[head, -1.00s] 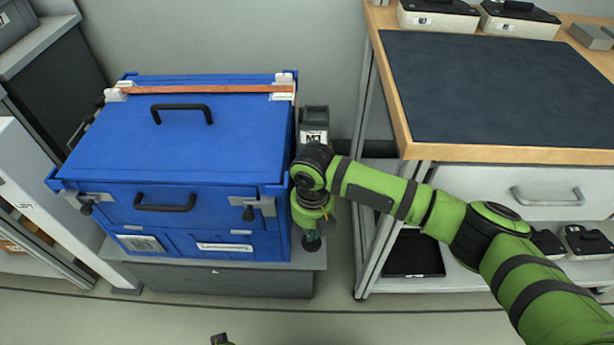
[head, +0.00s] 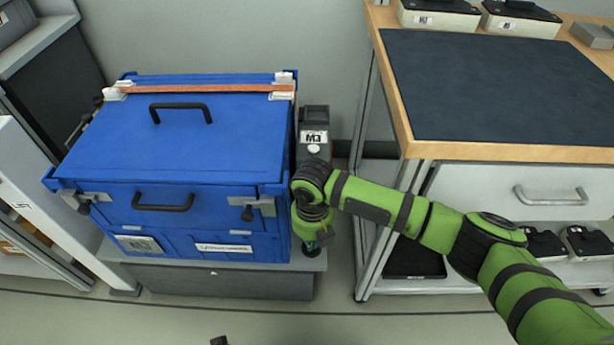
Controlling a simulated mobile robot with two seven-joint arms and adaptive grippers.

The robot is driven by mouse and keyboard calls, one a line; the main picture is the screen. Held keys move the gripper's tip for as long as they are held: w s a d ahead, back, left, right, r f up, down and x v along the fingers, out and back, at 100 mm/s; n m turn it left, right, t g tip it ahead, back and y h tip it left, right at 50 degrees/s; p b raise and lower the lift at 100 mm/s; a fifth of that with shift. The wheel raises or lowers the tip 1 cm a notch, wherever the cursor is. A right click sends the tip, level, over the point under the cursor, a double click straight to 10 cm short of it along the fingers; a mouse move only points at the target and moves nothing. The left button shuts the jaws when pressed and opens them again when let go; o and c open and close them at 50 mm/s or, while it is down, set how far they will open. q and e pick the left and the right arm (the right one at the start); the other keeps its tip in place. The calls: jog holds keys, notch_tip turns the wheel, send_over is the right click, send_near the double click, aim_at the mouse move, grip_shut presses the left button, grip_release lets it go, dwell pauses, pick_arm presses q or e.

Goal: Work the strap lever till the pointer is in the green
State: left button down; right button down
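A blue lidded case (head: 235,150) stands on a low grey platform, lid shut. An orange strap (head: 205,88) runs along the back of its lid between two white fittings. My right gripper (head: 316,246) points down beside the case's right side. It is small, dark and partly covered by my wrist, so I cannot tell whether it is open or holds anything. A grey box labelled M3 (head: 314,122) stands just behind my wrist. I cannot make out a strap lever, pointer or green zone. My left gripper does not show; only a small dark piece shows at the bottom edge.
A workbench with a dark mat (head: 490,90) and a white drawer (head: 510,192) stands at the right, behind my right arm. A black tray (head: 414,258) lies on its lower shelf. Grey shelving (head: 45,200) stands close at the left. The floor in front is clear.

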aim_at(311, 255)
jog(key=shift+f, duration=0.15)
jog(key=shift+s+f, duration=0.2)
jog(key=shift+f, duration=0.4)
jog(key=shift+s+f+b, duration=0.15)
jog(key=shift+f+b, duration=0.2)
jog(key=shift+f, duration=0.4)
jog(key=shift+s+f+b, duration=0.1)
jog(key=shift+f+b, duration=0.2)
jog(key=shift+f, duration=0.5)
